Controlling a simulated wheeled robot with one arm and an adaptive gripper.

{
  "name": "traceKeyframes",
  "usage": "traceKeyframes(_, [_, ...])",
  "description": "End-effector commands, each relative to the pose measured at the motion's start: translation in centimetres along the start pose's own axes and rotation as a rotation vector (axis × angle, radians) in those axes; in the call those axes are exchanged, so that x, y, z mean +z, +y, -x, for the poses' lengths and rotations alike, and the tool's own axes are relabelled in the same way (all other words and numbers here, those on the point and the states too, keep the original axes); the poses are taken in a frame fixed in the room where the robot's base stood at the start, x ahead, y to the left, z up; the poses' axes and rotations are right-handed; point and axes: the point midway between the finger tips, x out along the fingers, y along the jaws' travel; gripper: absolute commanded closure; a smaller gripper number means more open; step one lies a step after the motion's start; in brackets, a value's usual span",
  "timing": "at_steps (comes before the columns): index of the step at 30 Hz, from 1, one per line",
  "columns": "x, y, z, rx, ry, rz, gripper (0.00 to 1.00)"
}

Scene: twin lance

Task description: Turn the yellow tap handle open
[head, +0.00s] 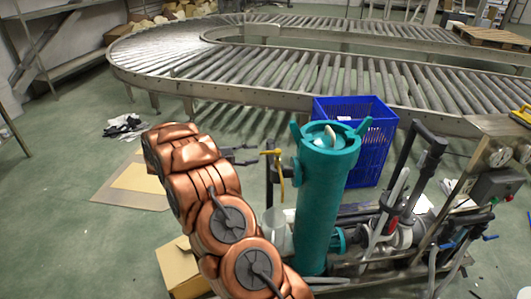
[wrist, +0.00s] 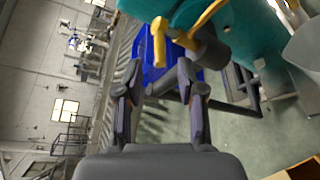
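The yellow tap handle (head: 280,172) hangs at the left side of the upright teal cylinder (head: 322,215) in the head view. In the wrist view the yellow handle (wrist: 159,42) is a bent bar just beyond the fingertips, with a grey round fitting (wrist: 211,52) beside it. My gripper (head: 250,154) is left of the handle in the head view. In the wrist view my gripper (wrist: 160,82) has its fingers spread apart with nothing between them. The handle appears roughly in line with the gap, and I see no contact.
A blue crate (head: 372,165) stands behind the teal cylinder. A roller conveyor (head: 260,95) curves across the back. Pipes and valves (head: 400,232) lie to the right on a metal frame. A cardboard box (head: 180,270) is at the lower left; green floor is open at the left.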

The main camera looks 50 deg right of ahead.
Motion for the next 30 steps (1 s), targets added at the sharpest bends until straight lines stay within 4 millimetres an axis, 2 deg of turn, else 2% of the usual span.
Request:
traceKeyframes(6, [0.2, 0.1, -3.3, -0.001, -0.003, 0.002, 0.61])
traceKeyframes(12, [0.1, 0.1, -5.4, -0.001, -0.003, 0.001, 0.61])
traceKeyframes(24, [0.1, 0.0, -6.1, 0.0, 0.0, 0.001, 0.61])
traceKeyframes(30, [0.1, 0.0, -6.0, 0.0, 0.0, 0.0, 0.82])
